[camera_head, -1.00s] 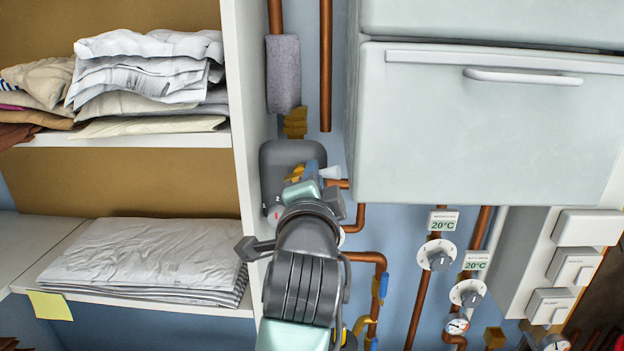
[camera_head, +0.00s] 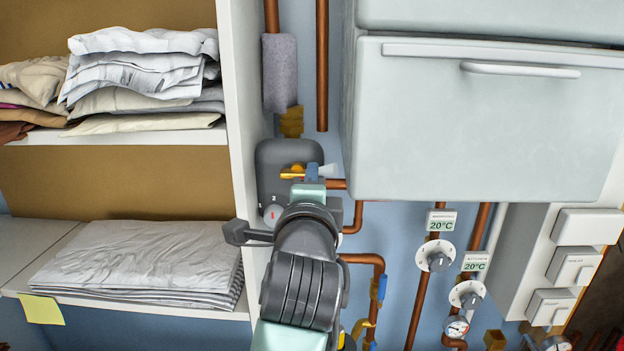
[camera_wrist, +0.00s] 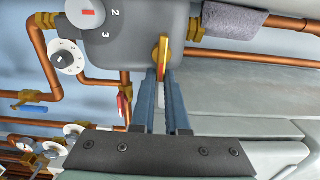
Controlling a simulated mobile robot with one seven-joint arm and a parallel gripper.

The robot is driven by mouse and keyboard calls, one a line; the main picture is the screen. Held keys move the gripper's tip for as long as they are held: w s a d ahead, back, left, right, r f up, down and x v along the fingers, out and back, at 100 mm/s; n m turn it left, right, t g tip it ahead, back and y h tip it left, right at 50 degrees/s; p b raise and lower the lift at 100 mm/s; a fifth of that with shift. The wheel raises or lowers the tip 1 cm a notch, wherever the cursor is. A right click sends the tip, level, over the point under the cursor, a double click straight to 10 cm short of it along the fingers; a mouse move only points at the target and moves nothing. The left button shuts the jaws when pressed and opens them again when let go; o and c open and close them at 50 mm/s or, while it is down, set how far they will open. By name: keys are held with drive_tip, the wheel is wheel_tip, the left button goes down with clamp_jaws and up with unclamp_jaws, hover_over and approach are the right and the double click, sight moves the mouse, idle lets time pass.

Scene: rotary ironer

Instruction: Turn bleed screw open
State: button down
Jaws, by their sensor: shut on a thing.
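The bleed screw appears to be the brass wing-shaped handle (camera_wrist: 163,52) with a red stripe on the grey unit (camera_wrist: 135,45). In the wrist view it stands lengthwise between my fingertips. In the head view the brass handle (camera_head: 292,173) shows just left of my gripper (camera_head: 312,172), partly covered by it. My gripper (camera_wrist: 162,76) is shut on the handle's near end. The slim blue-grey fingers hide part of its sides. The screw's inner part and thread cannot be seen.
A red-and-white dial (camera_wrist: 86,12) sits on the same grey unit. Copper pipes (camera_head: 322,65) run beside it. A shelf with folded linen (camera_head: 140,262) stands close on the left. A large pale cabinet (camera_head: 480,120) is close on the right.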

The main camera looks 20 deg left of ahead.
drive_tip(key=c, duration=0.9)
unclamp_jaws()
drive_tip(key=b+v, duration=0.4)
drive_tip(key=v, duration=0.9)
drive_tip(key=shift+b, duration=0.35)
drive_tip(key=s+d+r+n+t+h, duration=0.1)
drive_tip(key=s+d+r+n+t, duration=0.2)
drive_tip(key=d+r+n, duration=0.1)
drive_tip(key=s+d+r+n+t+h, duration=0.2)
drive_tip(key=s+d+r+n+t, duration=0.1)
drive_tip(key=r+n, duration=0.3)
drive_tip(key=s+d+r+n+t+h, duration=0.2)
drive_tip(key=s+d+r+n+t, duration=0.1)
drive_tip(key=r, duration=0.5)
drive_tip(key=shift+d+n+t, duration=0.5)
drive_tip(key=shift+d+n, duration=0.5)
drive_tip(key=shift+d, duration=0.35)
